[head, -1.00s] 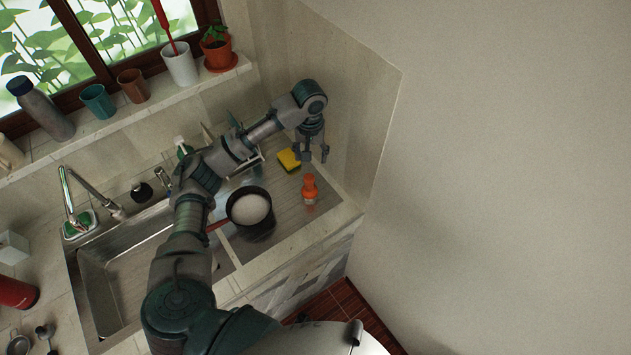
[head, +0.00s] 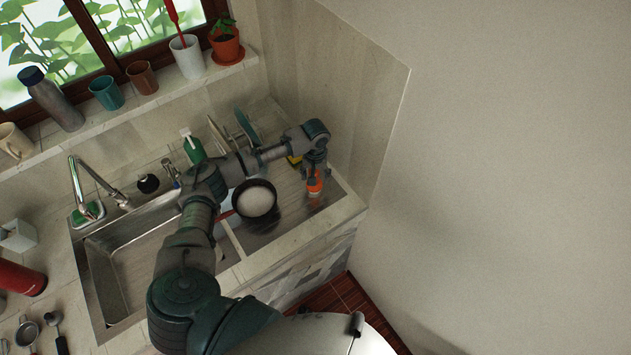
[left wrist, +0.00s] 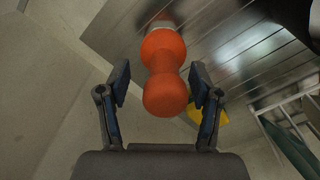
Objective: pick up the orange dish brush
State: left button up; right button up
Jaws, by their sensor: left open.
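The orange dish brush (head: 314,184) stands on the metal drainboard at the right of the sink, partly covered by my left gripper in the head view. My left gripper (head: 316,178) is right above and around its top. In the left wrist view the brush's rounded orange handle (left wrist: 165,75) lies between the two open fingers of the gripper (left wrist: 160,90), with a gap visible on each side. My right gripper is not in view.
A dark pot (head: 255,203) with pale contents stands left of the brush. A yellow sponge (head: 294,159) lies behind the gripper, mostly hidden. Plates (head: 246,126) stand in a rack near the wall. The wall rises close behind the drainboard (head: 290,215).

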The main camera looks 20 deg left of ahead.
pick_arm(q)
jog(key=shift+a, duration=0.1)
jog(key=shift+a+f, duration=0.1)
jog(key=shift+a, duration=0.2)
jog(key=c, duration=1)
jog(key=shift+c, duration=1.1)
jog(key=shift+d, duration=0.15)
jog(key=shift+d+r, duration=0.1)
jog(key=shift+r, duration=0.35)
jog(key=r, duration=0.2)
jog(key=shift+s+r, duration=0.35)
jog(key=shift+s, duration=0.05)
jog(key=s+r+b, duration=0.1)
jog(key=s, duration=1.4)
jog(key=shift+s+d+r, duration=0.15)
jog(key=shift+d+r, duration=0.05)
jog(key=shift+r, duration=0.05)
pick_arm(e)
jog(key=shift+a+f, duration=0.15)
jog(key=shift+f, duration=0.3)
